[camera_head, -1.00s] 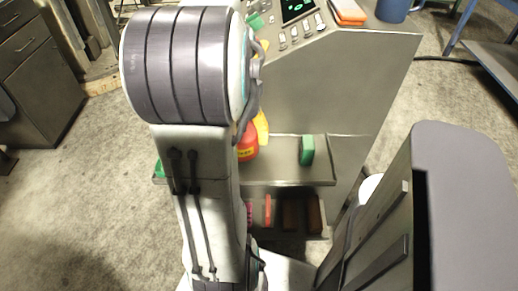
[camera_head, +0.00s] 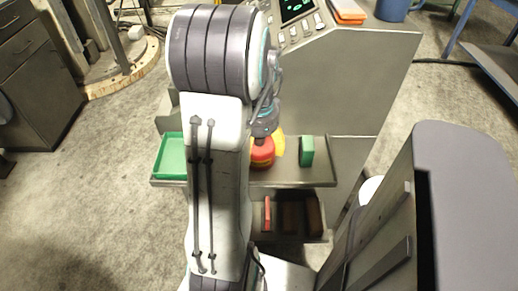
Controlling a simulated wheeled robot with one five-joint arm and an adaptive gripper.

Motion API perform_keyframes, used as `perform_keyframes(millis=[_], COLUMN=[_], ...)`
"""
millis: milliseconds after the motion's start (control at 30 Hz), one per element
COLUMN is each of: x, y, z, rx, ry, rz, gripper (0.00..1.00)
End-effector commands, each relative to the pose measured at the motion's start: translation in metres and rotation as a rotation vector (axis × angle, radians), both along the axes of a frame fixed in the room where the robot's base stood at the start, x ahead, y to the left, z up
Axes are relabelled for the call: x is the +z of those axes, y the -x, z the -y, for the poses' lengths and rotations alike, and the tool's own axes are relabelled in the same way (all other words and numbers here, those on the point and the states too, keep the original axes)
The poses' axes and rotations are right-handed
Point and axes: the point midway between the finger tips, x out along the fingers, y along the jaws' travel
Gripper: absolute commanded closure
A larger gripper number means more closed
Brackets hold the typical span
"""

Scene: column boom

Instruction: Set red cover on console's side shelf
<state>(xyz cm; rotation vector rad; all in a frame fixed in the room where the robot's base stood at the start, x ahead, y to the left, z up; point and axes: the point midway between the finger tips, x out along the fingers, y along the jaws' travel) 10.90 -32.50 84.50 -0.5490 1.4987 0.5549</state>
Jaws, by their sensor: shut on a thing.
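The cover appears over the middle of the side shelf (camera_head: 293,176). I cannot tell whether it touches the shelf. My forearm hides part of the shelf left of the cover.
A green block (camera_head: 307,151) stands on the shelf right of the cover. A green tray (camera_head: 171,155) is at the shelf's left end. A lower shelf holds a red item (camera_head: 267,213) and dark blocks (camera_head: 300,217). A blue mug (camera_head: 392,10) is on the console top.

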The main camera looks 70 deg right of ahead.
Motion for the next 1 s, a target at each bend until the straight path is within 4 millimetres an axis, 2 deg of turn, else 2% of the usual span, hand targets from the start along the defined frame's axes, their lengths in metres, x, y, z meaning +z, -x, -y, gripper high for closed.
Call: perform_keyframes(millis=[400, 433, 667, 1000], x=[-0.0043, -0.0043, -0.0035, 0.0022], y=[-0.0001, -0.0001, -0.0002, -0.0001], z=[0.0001, 0.0000, -0.0001, 0.0000], rx=[0.000, 0.000, 0.000, 0.000], ry=[0.001, 0.000, 0.000, 0.000], rz=[0.001, 0.000, 0.000, 0.000], gripper=[0.57, 0.19, 0.00, 0.00])
